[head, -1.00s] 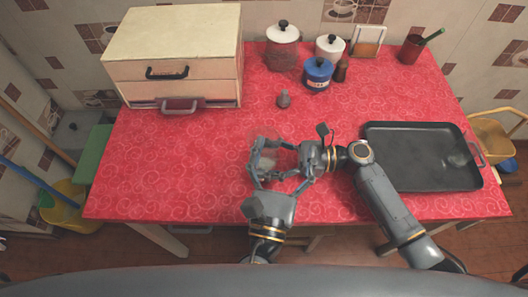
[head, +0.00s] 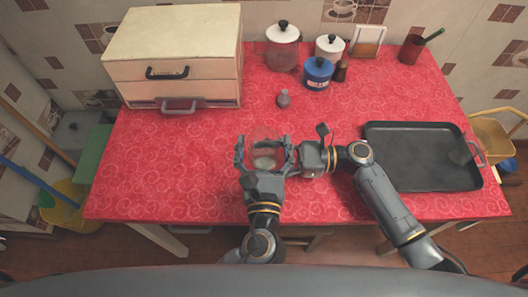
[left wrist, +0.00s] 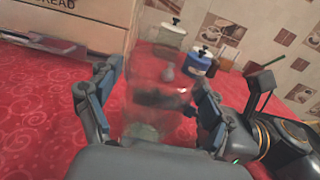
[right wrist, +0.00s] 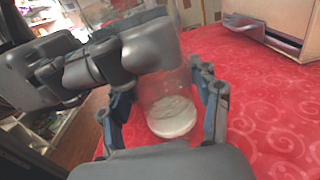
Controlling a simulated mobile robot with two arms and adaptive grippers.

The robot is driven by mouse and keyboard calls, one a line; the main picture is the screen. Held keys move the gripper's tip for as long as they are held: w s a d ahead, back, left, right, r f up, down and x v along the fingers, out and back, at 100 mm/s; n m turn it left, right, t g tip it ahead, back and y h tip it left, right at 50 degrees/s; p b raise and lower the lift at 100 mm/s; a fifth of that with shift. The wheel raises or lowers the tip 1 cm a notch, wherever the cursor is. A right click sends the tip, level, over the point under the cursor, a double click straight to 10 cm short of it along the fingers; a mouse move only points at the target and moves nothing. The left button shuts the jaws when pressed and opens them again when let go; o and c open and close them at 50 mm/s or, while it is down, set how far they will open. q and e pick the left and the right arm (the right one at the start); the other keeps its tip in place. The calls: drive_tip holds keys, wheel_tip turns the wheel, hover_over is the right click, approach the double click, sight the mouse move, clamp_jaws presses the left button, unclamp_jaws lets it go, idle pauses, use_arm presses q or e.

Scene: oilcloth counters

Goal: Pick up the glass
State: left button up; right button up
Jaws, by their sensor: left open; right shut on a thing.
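The clear glass (head: 266,161) is at the front middle of the red counter. It is see-through, with a pale base that shows best in the right wrist view (right wrist: 172,117). My right gripper (right wrist: 160,112) is shut on the glass from the right side. My left gripper (head: 264,148) is open, with one finger on each side of the glass. In the left wrist view the glass (left wrist: 157,98) shows between the left fingers (left wrist: 155,88).
A black tray (head: 405,165) lies on the right. A small grey shaker (head: 283,99) stands behind the glass. A bread box (head: 165,60) is at the back left; canisters (head: 318,75) stand at the back. The counter left of my grippers is clear.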

sight(264, 135)
use_arm(q)
drive_tip(key=w, duration=0.3)
drive_tip(key=shift+w, duration=0.2)
drive_tip(key=shift+c, duration=0.2)
clamp_jaws()
drive_tip(key=shift+r, duration=0.1)
